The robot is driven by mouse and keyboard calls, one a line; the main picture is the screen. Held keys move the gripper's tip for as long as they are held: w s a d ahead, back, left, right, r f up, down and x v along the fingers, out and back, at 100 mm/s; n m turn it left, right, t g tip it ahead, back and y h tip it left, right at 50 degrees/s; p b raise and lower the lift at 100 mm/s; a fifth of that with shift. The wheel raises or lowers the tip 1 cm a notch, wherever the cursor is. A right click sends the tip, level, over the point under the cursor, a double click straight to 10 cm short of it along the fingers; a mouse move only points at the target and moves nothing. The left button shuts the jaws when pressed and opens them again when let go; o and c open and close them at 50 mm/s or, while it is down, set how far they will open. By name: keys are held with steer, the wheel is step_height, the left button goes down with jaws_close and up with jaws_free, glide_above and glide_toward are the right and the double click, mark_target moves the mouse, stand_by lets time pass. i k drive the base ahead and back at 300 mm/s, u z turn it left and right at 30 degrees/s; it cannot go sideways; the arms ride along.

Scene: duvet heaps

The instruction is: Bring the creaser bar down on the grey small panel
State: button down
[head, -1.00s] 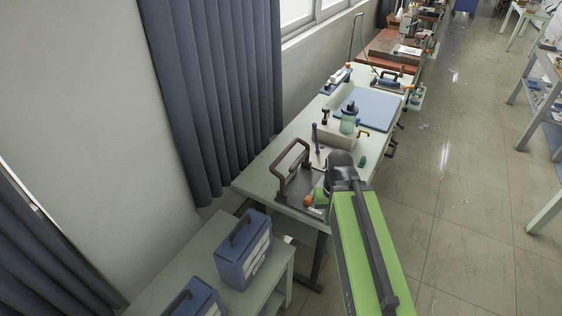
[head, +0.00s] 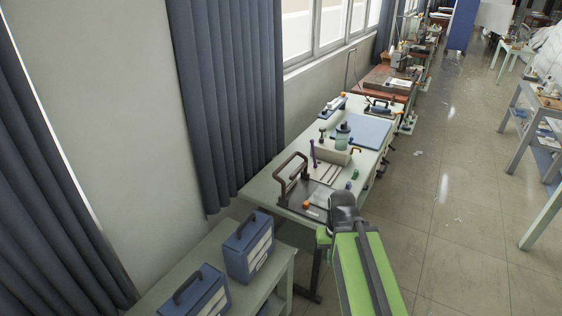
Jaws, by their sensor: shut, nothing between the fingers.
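The creaser (head: 303,207) stands on the near end of the pale green bench. It has a dark flat base, and its brown bar handle (head: 291,170) stands raised at the left side of the base. A small greyish patch (head: 318,196) on the base may be the grey small panel, but it is too small to tell. An orange knob (head: 306,205) sits at the base's front. My green arm reaches up from the bottom, with its dark joint just right of the creaser. My gripper does not show; my own arm hides it.
The bench (head: 262,184) runs away along the window wall. Blue cases (head: 248,246) stand on a lower table nearer. The tiled floor (head: 440,220) to the right is open.

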mark_target(304, 166)
steer(key=z, duration=0.95)
steer(key=i, duration=1.5)
steer(key=u, duration=2.15)
